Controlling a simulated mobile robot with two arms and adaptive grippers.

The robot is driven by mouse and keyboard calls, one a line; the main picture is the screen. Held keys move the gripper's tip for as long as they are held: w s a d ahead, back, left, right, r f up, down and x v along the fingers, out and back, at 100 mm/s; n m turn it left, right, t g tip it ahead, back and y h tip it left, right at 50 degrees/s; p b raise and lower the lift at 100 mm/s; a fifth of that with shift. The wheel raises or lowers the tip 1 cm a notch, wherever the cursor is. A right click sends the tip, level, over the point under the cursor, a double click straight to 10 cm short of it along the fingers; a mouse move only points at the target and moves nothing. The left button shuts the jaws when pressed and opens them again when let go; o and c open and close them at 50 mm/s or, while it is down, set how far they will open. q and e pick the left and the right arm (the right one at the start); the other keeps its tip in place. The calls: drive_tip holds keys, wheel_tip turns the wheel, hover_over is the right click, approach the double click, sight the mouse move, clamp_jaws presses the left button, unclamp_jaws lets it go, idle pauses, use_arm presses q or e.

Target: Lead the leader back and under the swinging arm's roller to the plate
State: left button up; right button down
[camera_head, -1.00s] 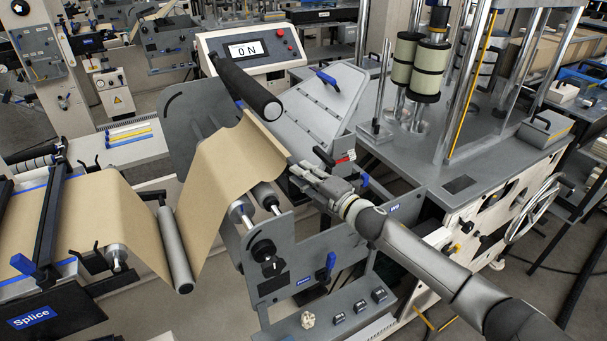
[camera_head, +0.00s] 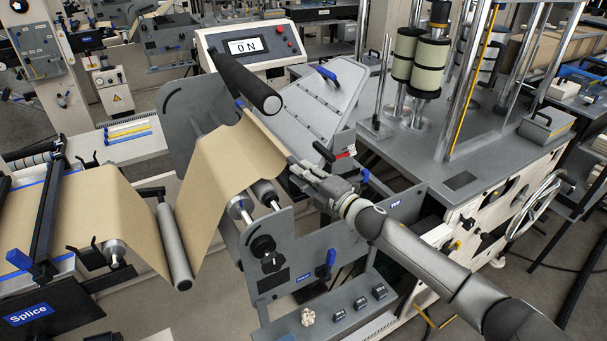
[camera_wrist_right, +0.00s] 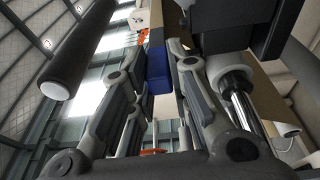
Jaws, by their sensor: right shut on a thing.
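The brown kraft leader (camera_head: 236,165) rises from a low grey roller (camera_head: 173,250), which it passes under, toward a black roller (camera_head: 245,84). Its upper edge lies just below the black roller's near end. I cannot tell which roller belongs to the swinging arm. My right gripper (camera_head: 299,168) is shut at the leader's right end. The sloping grey plate (camera_head: 322,97) lies behind the leader. My left gripper is out of view.
A grey side frame (camera_head: 285,245) with black knobs stands below the leader. A control box (camera_head: 255,47) is behind the black roller. Metal posts and cream spools (camera_head: 431,66) stand at the right. The splice table with a black bar (camera_head: 45,225) is at the left.

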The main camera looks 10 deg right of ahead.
drive_tip(key=shift+f, duration=0.1)
drive_tip(key=shift+f+b, duration=1.25)
drive_tip(key=shift+f, duration=0.4)
drive_tip(key=c, duration=1.3)
unclamp_jaws()
drive_tip(key=shift+s, duration=0.1)
